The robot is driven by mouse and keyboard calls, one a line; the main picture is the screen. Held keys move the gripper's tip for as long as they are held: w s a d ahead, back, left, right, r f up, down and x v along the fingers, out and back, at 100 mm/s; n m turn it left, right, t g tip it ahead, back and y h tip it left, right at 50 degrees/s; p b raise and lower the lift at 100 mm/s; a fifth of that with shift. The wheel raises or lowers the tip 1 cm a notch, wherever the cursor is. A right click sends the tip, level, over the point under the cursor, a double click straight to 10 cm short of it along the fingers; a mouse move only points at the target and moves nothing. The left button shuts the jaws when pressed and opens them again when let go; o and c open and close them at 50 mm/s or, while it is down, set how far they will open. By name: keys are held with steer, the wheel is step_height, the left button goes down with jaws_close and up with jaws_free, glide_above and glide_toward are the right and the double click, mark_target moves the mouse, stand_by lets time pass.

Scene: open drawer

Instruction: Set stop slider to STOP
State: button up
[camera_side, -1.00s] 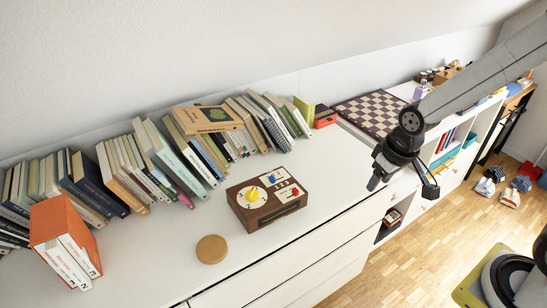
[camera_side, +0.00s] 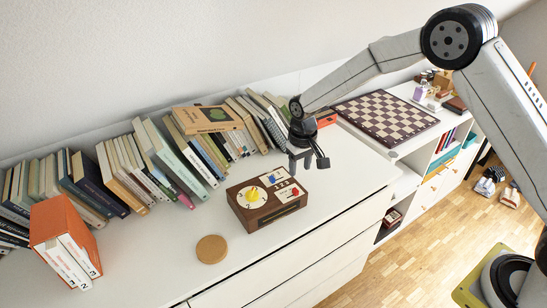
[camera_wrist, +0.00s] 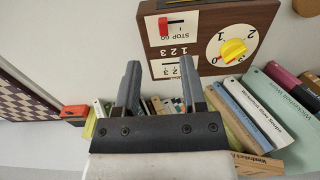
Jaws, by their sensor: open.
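A brown wooden box (camera_side: 266,201) lies on the white cabinet top. Its face has a yellow dial (camera_side: 252,194), a red slider knob (camera_side: 294,191) and a blue slider knob (camera_side: 271,179). In the wrist view the box (camera_wrist: 208,12) is at the top, its lettering upside down. The red knob (camera_wrist: 164,27) is at the left end of its slot, above the STOP GO lettering; the yellow dial (camera_wrist: 233,49) is to its right. My gripper (camera_side: 302,164) is open and empty, behind and above the box's right end. Its fingers (camera_wrist: 160,80) partly cover the blue slider's area.
Leaning books (camera_side: 190,150) line the wall behind the box. A round cork mat (camera_side: 211,249) and an orange book box (camera_side: 47,222) are to the left. A chessboard (camera_side: 388,117) lies at the right. The cabinet top in front of the box is clear.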

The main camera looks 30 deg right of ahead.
mark_target(296, 189)
steer(key=shift+w+a+f, duration=0.25)
steer(key=shift+w+f, duration=0.1)
steer(key=shift+f, duration=3.9)
steer(key=shift+c, duration=0.2)
jaws_close()
